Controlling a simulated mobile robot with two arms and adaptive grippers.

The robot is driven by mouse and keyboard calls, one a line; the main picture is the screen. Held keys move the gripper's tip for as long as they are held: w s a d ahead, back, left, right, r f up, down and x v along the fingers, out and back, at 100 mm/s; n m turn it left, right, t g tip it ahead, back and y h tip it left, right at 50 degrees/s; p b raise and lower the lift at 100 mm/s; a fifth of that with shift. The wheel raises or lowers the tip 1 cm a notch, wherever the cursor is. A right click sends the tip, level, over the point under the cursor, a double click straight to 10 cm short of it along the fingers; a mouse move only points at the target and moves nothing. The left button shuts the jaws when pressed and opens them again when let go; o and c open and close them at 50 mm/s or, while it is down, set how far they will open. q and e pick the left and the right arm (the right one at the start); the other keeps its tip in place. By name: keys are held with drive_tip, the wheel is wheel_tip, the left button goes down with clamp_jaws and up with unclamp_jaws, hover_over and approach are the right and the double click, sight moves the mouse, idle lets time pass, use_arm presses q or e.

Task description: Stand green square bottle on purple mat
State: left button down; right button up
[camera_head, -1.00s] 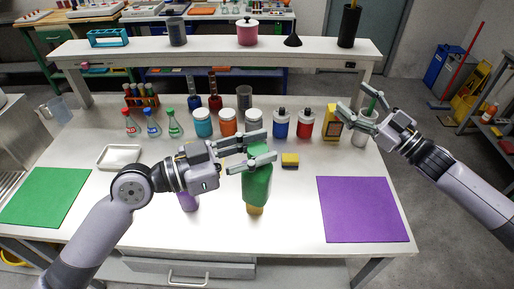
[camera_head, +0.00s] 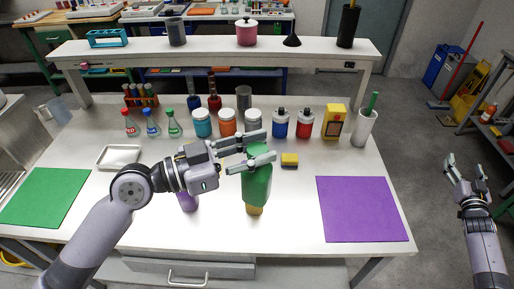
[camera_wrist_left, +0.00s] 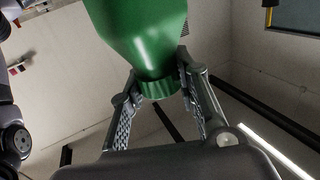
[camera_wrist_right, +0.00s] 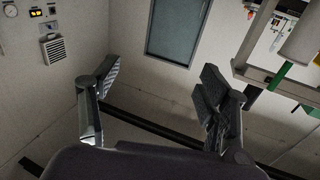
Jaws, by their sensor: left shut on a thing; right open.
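The green square bottle (camera_head: 258,186) is near the front middle of the table in the head view. My left gripper (camera_head: 268,146) is shut on it at its upper end. The left wrist view shows the green bottle (camera_wrist_left: 140,35) tapering to a narrow end between the fingers. A tan piece (camera_head: 254,210) shows at its lower end; I cannot tell whether it belongs to the bottle or whether it touches the table. The purple mat (camera_head: 362,209) lies flat and empty at the front right. My right gripper (camera_head: 464,166) is open and empty, off the table's right side.
A purple object (camera_head: 188,201) stands partly hidden below my left wrist. A yellow-and-black sponge (camera_head: 289,160) lies behind the bottle. Several jars, a yellow box (camera_head: 334,121) and a white cup (camera_head: 364,127) line the back. A green mat (camera_head: 44,197) and white tray (camera_head: 119,156) are left.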

drive_tip(key=s+a+f+g, duration=0.25)
drive_tip(key=s+f, duration=0.25)
drive_tip(key=f, duration=0.6)
drive_tip(key=s+a+f+g, duration=0.1)
drive_tip(key=s+f+g, duration=0.2)
drive_tip(key=s+f, duration=0.5)
drive_tip(key=s+a+f+g+y, duration=0.1)
drive_tip(key=s+a+f, duration=0.2)
drive_tip(key=f, duration=0.3)
drive_tip(key=s+a+f+n+g+y, duration=0.1)
drive_tip(key=s+a+f+g, duration=0.1)
drive_tip(key=s+a+f, duration=0.3)
drive_tip(key=s+a+f+g, duration=0.1)
drive_tip(key=s+a+f, duration=0.1)
drive_tip(key=f, duration=0.5)
drive_tip(key=s+a+f+n+g+y, duration=0.1)
drive_tip(key=s+a+f, duration=0.3)
drive_tip(key=s+a, duration=0.4)
drive_tip(key=s+a+f+n+g+y, duration=0.2)
drive_tip(key=s+a+f+n+g, duration=0.1)
drive_tip(key=s+a, duration=0.6)
drive_tip(key=s+a+f+n+g+y, duration=0.2)
drive_tip(key=s+a+f, duration=0.3)
drive_tip(key=a, duration=0.8)
drive_tip(key=s, duration=0.3)
drive_tip(key=shift+s+a+f+n, duration=0.2)
drive_tip(key=shift+f+n, duration=0.1)
drive_tip(key=shift+f, duration=0.1)
